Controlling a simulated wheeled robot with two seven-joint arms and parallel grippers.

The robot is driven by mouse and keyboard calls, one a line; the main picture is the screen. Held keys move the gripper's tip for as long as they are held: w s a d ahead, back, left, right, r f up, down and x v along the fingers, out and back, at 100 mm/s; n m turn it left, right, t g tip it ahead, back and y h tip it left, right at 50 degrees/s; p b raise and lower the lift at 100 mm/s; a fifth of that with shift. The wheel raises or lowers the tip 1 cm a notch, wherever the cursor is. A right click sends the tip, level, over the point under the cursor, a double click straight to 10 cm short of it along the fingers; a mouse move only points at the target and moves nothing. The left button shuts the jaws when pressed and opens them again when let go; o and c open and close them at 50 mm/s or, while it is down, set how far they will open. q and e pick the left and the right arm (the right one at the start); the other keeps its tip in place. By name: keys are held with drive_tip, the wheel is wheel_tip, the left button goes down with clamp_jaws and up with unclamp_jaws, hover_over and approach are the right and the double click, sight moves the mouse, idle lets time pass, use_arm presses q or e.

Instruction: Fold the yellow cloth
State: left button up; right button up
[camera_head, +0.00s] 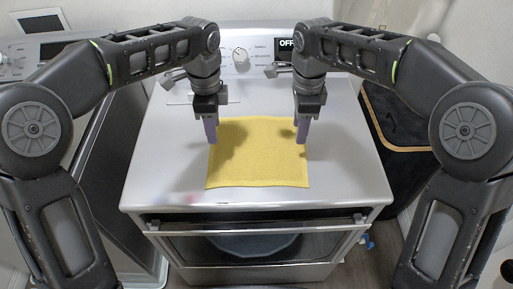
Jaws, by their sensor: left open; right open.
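The yellow cloth (257,163) lies flat and spread out on the white top of the appliance (165,160). My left gripper (211,138) is open, over the cloth's left edge toward its back. My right gripper (301,138) is open, over the cloth's right edge toward its back. Both point down. I cannot tell whether the fingertips touch the cloth. The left gripper hides a little of the cloth's left edge, and the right gripper hides some of the right edge. Neither gripper holds anything that I can see.
A control panel with a knob (240,55) stands at the back of the appliance. Below the front edge is a door with a glass window (250,243). The top is clear around the cloth. A second dark-topped appliance (105,175) stands at the left.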

sight(217, 150)
use_arm(q)
drive_tip(key=shift+f, duration=3.05)
use_arm(e)
drive_tip(key=shift+f, duration=3.05)
use_arm(q)
drive_tip(key=shift+f, duration=0.2)
use_arm(e)
drive_tip(key=shift+f, duration=0.2)
use_arm(q)
drive_tip(key=shift+r, duration=0.1)
drive_tip(key=shift+c, duration=0.3)
use_arm(e)
drive_tip(key=shift+r, duration=0.1)
drive_tip(key=shift+c, duration=0.3)
use_arm(q)
drive_tip(key=shift+c, duration=0.3)
use_arm(e)
drive_tip(key=shift+c, duration=0.3)
use_arm(q)
clamp_jaws()
use_arm(e)
clamp_jaws()
use_arm(q)
drive_tip(key=shift+r, duration=0.1)
